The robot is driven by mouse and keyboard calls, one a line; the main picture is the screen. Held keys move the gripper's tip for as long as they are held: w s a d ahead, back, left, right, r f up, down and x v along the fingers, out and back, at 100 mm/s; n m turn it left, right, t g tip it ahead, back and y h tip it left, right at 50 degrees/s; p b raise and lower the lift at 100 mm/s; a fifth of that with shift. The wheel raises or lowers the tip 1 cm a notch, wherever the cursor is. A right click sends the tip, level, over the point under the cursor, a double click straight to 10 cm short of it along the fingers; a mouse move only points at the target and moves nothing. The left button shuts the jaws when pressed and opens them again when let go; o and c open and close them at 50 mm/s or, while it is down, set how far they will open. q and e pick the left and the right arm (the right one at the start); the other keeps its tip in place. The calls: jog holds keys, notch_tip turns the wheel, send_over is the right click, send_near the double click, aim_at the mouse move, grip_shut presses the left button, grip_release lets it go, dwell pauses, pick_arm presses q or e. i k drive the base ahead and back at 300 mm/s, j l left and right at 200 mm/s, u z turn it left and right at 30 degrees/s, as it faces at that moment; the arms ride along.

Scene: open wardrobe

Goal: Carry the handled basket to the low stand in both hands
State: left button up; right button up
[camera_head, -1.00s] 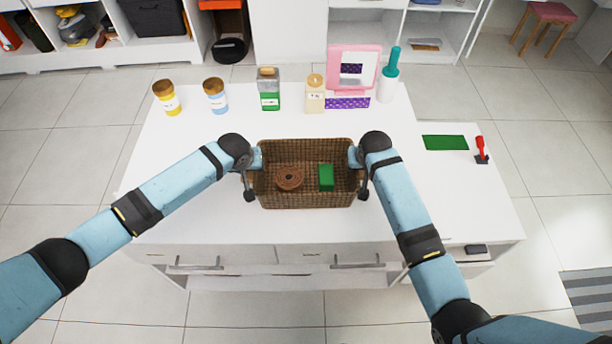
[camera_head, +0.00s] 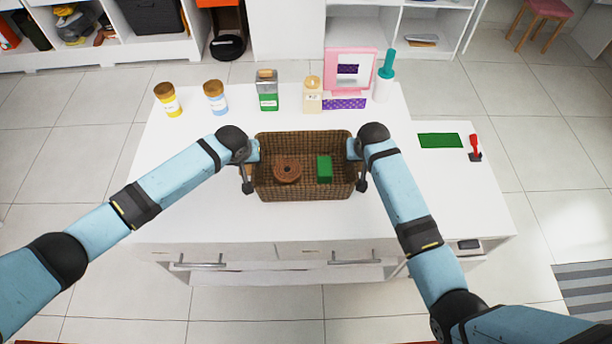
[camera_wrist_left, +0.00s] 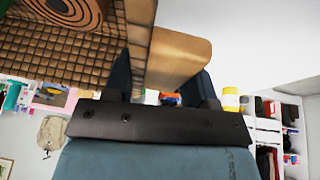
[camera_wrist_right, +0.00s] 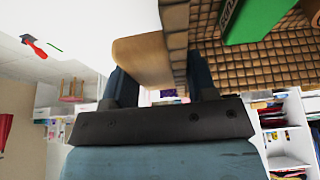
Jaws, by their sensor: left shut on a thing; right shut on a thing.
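The brown woven basket (camera_head: 305,193) is over the front middle of the white table, upright between my grippers. It holds a brown ring-shaped coil (camera_head: 287,170) and a green block (camera_head: 324,168). My left gripper (camera_head: 249,170) is shut on the basket's left tan handle, seen in the left wrist view (camera_wrist_left: 178,58). My right gripper (camera_head: 358,170) is shut on the right tan handle, seen in the right wrist view (camera_wrist_right: 141,60). I cannot tell how far the basket's bottom is above the table. The lower white stand (camera_head: 465,198) adjoins the table on the right.
A green mat (camera_head: 440,140) and a red-handled item (camera_head: 475,148) lie at the stand's back; its front is clear. Along the white table's (camera_head: 200,210) back stand a yellow jar (camera_head: 168,100), a blue jar (camera_head: 216,98), a green-based container (camera_head: 267,90), a pink-framed mirror (camera_head: 350,70) and a teal-topped bottle (camera_head: 385,76).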

aim_at(467, 197)
jog(key=l+z, duration=0.1)
jog(key=l, duration=0.4)
jog(key=i+l+z, duration=0.1)
jog(key=l, duration=0.35)
jog(key=i+l+z, duration=0.1)
jog(key=l, duration=0.4)
jog(key=i+l, duration=0.15)
jog(key=l, duration=0.3)
jog(key=i+l+z, duration=0.15)
jog(key=l, duration=0.35)
